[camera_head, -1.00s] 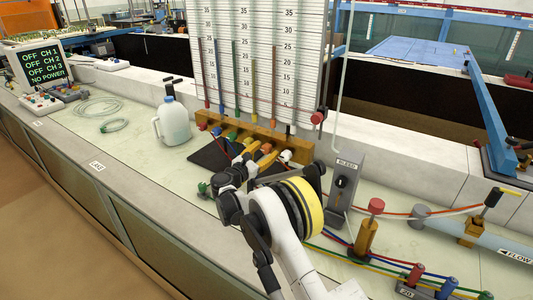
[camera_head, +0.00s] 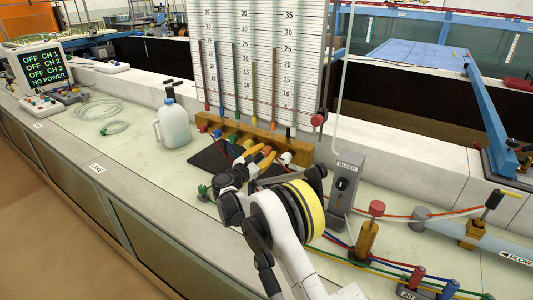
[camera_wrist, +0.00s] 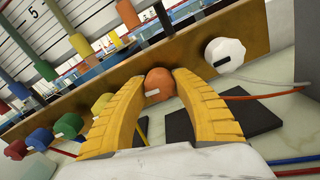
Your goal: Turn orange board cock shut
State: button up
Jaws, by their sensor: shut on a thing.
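The orange cock (camera_wrist: 159,84) sits on the front of the brass manifold bar (camera_wrist: 228,27), between the yellow cock (camera_wrist: 100,103) and the white cock (camera_wrist: 224,54). My gripper (camera_wrist: 160,88) has yellow fingers closed around the orange cock, one on each side. A small white mark (camera_wrist: 152,93) shows on the front of the orange cock. In the head view my gripper (camera_head: 267,153) reaches to the board's bar (camera_head: 258,140), and the fingers largely hide the orange cock there.
Green (camera_wrist: 69,124), blue (camera_wrist: 39,137) and red (camera_wrist: 15,149) cocks line the same bar. A dark mat (camera_head: 208,156) lies below it. A white jug (camera_head: 173,124) stands to the left, and the grey BLEED box (camera_head: 344,190) to the right. Coloured tubes run along the bench.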

jog(key=m, duration=0.4)
jog(key=shift+b, duration=0.35)
jog(key=m, duration=0.4)
jog(key=shift+m+b, duration=0.3)
jog(key=m, duration=0.4)
jog(key=shift+a+r, duration=0.1)
jog(key=shift+r+m, duration=0.1)
jog(key=shift+m, duration=2)
jog(key=o, duration=1.2)
jog(key=shift+w, duration=0.1)
